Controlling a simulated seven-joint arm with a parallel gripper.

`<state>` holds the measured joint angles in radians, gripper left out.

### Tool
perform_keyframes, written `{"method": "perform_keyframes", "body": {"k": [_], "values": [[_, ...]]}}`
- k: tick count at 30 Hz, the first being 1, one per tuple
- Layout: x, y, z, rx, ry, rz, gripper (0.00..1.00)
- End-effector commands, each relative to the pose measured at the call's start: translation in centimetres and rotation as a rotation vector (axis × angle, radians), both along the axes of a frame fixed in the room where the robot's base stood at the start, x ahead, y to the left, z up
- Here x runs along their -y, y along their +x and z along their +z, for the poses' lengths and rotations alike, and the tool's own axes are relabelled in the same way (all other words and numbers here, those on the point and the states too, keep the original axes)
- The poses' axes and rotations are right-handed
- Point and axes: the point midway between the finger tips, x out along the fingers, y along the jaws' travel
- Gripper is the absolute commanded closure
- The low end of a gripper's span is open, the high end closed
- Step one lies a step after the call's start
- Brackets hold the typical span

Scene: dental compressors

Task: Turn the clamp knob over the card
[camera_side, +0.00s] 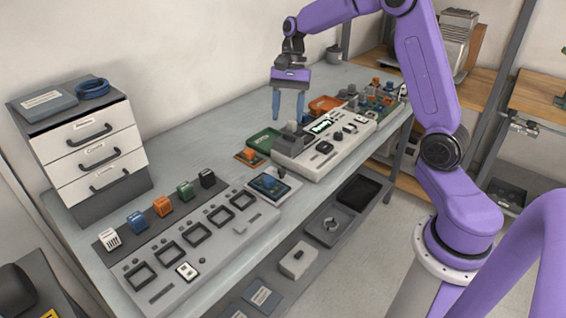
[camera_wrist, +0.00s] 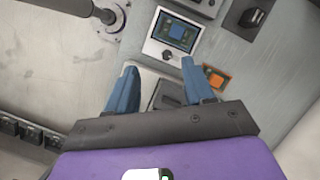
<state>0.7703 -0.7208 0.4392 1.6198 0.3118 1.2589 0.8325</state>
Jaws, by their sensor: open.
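My gripper (camera_side: 288,108) is open and empty, high above the bench, fingers pointing down. Its two blue fingers also show in the wrist view (camera_wrist: 159,77). A small pale-framed fixture (camera_side: 287,188) lies on the bench, lower and nearer than my gripper in the side view. It holds a blue card (camera_side: 268,184). In the wrist view the fixture (camera_wrist: 155,47) and card (camera_wrist: 178,32) lie beyond the fingertips. A small dark round part, perhaps the clamp knob (camera_wrist: 166,55), sits at the card's near edge. I cannot tell which way it is turned.
A light grey console (camera_side: 345,143) with a small display stands right of the fixture. A long panel with several square sockets (camera_side: 190,240) lies left. An orange card (camera_side: 249,155) and green tray (camera_side: 264,138) lie behind. Drawers (camera_side: 92,150) stand at far left.

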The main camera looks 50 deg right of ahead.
Motion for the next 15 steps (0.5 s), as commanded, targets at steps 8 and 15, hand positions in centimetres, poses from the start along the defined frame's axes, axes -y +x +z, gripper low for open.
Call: {"method": "perform_keyframes", "body": {"k": [8, 15], "values": [[5.6, 2.8, -0.9, -0.061, 0.035, -0.282, 0.48], [5.3, 2.7, -2.5, -0.068, 0.038, -0.298, 0.48]]}}
